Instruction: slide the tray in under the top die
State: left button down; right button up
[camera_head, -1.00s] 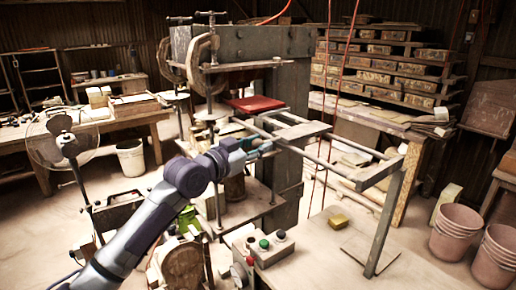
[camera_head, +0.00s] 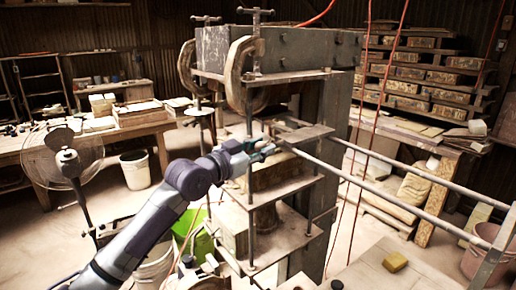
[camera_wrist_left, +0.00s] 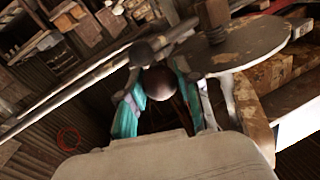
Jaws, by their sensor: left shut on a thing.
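My left gripper (camera_head: 267,150) reaches in from the left at the front of the press (camera_head: 270,50). In the left wrist view its teal fingers are shut on a round dark knob (camera_wrist_left: 160,83). In the head view the gripper is at the left end of two long rails (camera_head: 390,188). A flat grey slab (camera_head: 307,133), which looks like the tray, lies across these rails beside the gripper. The press's upper plate (camera_head: 290,76) is above it. I cannot make out the top die for certain. My right gripper is not in view.
A yellow block (camera_head: 395,262) lies on the pale bench top at the front right. A pink bucket (camera_head: 483,262) stands at the far right. A fan (camera_head: 66,160) and a white bucket (camera_head: 135,170) are at the left. Shelves of bricks (camera_head: 425,75) fill the back right.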

pick_arm(q)
jog(key=shift+w+a+r, duration=0.1)
jog(key=shift+a+r, duration=0.05)
jog(key=shift+a, duration=0.05)
jog(key=c, duration=1.2)
grip_release()
jog(key=o, duration=0.4)
jog(key=shift+w, duration=0.15)
jog(key=shift+s+a, duration=0.1)
jog(key=shift+s, duration=0.2)
jog(key=v, duration=1.1)
jog(key=shift+s+a, duration=0.15)
jog(key=shift+a, duration=0.15)
jog(key=shift+f, duration=0.2)
